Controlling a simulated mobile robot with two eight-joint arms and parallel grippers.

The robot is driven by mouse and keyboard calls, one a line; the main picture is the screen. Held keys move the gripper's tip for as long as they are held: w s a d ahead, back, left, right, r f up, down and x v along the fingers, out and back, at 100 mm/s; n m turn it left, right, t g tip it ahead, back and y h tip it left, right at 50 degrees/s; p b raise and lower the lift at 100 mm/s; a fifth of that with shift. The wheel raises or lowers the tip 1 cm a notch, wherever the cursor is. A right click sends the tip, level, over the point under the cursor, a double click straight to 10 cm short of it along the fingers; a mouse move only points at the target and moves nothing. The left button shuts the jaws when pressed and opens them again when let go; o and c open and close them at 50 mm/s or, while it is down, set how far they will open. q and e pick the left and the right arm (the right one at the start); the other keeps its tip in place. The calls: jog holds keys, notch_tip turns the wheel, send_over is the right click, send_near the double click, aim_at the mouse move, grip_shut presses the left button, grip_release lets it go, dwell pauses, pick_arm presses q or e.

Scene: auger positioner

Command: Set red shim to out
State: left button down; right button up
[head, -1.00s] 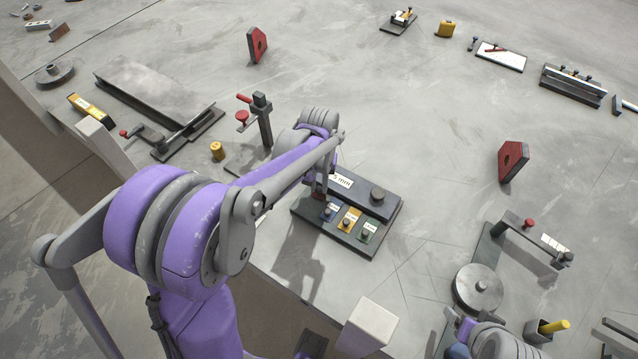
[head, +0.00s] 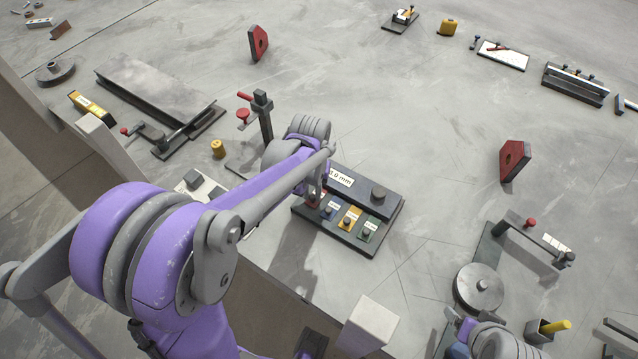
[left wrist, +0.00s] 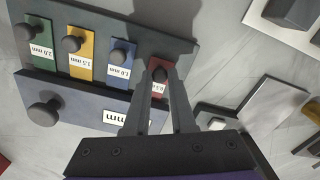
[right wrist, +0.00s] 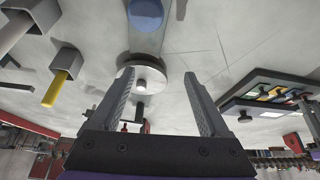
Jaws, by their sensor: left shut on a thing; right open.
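The shim block (head: 338,236) is a dark base with a row of coloured shims, each with a dark knob. The red shim (left wrist: 158,90) is at one end of the row, beside the blue shim (left wrist: 119,72); the yellow (left wrist: 82,62) and green (left wrist: 40,45) shims follow. My left gripper (left wrist: 160,70) is shut on the red shim's knob, and its fingers partly cover the shim. In the head view my left gripper (head: 314,198) covers most of the red shim. A white label (head: 341,177) on the block ends in "0 mm". My right gripper (right wrist: 160,82) is open and empty.
A red-handled clamp (head: 262,115) stands behind my left arm. A grey disc with a knob (head: 479,289) and a fixture with a red knob (head: 510,235) are at right. A pale post (head: 367,325) stands at the table's front edge. Bare table lies right of the block.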

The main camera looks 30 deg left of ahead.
pick_arm(q)
jog(key=shift+s+a, duration=0.1)
jog(key=shift+s, duration=0.55)
jog(key=c, duration=1.2)
grip_release()
jog(key=shift+o, duration=0.9)
jog(key=shift+s, duration=0.1)
jog(key=shift+r, duration=0.1)
